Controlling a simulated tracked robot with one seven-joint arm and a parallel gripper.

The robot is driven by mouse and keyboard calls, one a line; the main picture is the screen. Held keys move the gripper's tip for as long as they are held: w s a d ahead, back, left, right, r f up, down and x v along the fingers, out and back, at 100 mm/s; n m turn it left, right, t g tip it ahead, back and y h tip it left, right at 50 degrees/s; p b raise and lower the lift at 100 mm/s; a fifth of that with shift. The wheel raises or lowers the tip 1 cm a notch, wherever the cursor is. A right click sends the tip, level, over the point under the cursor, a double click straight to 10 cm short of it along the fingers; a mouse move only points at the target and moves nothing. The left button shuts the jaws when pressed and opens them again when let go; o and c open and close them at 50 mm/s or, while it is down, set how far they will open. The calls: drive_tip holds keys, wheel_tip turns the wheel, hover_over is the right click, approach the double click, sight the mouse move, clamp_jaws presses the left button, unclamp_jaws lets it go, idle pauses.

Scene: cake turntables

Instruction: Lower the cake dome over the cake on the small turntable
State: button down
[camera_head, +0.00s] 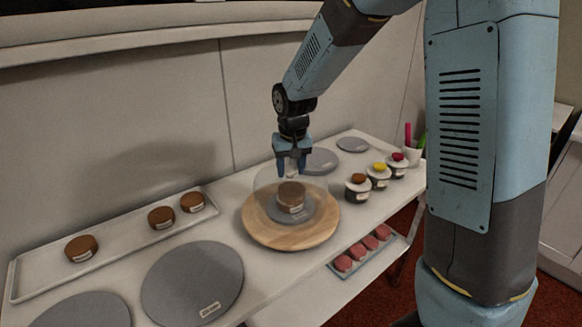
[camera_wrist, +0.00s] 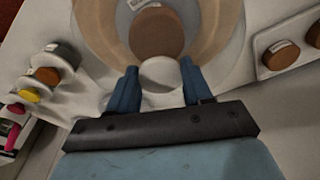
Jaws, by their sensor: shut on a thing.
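My gripper (camera_head: 291,166) points down and is shut on the pale round knob of the clear cake dome (camera_head: 262,180). In the wrist view, the knob (camera_wrist: 160,73) sits between the two blue fingertips (camera_wrist: 158,82). The dome is upright around a brown labelled cake (camera_head: 291,195), which shows through it and also in the wrist view (camera_wrist: 156,33). The cake stands on a small grey disc (camera_head: 309,214) on a round wooden turntable (camera_head: 290,236). The dome's lower rim is too faint to tell whether it touches the disc.
A white tray (camera_head: 118,250) with several brown cakes lies at the left. A large labelled grey disc (camera_head: 190,280) is in front of it. More grey discs (camera_head: 352,144) lie behind. Small topped jars (camera_head: 357,190) and a pink-filled tray (camera_head: 364,248) are at the right.

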drive_tip(key=shift+f, duration=0.45)
idle(0.3)
drive_tip(key=shift+c, duration=2)
unclamp_jaws()
drive_tip(key=shift+r, duration=3.55)
